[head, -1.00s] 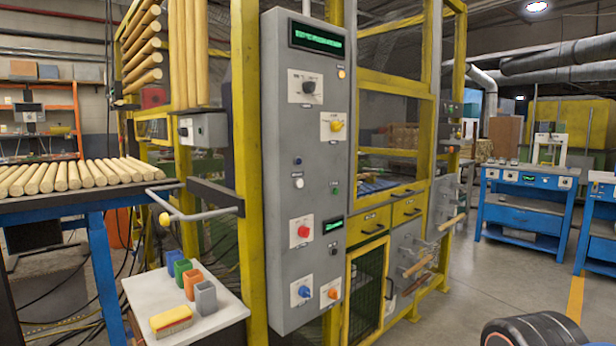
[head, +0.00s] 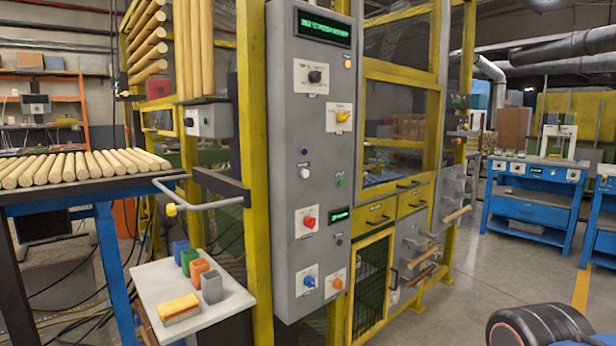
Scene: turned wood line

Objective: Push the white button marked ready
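The grey control panel (head: 280,185) stands upright in the middle of the head view, on the yellow machine frame. A small white button (head: 304,173) sits on it at mid height, below a dark blue button (head: 304,152). Its label is too small to read. The panel also carries a black knob (head: 316,77), a yellow knob (head: 343,116), a red knob (head: 309,222), a blue knob (head: 310,281) and an orange knob (head: 337,284). A green-lit display (head: 324,28) is at the top. My gripper is not in view.
A white side table (head: 215,308) with several coloured cups and a yellow-topped block (head: 178,307) stands front left of the panel. A grey bar handle (head: 205,208) juts out above it. Dowels lie on the blue-legged table (head: 107,255). Open floor (head: 470,285) lies to the right.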

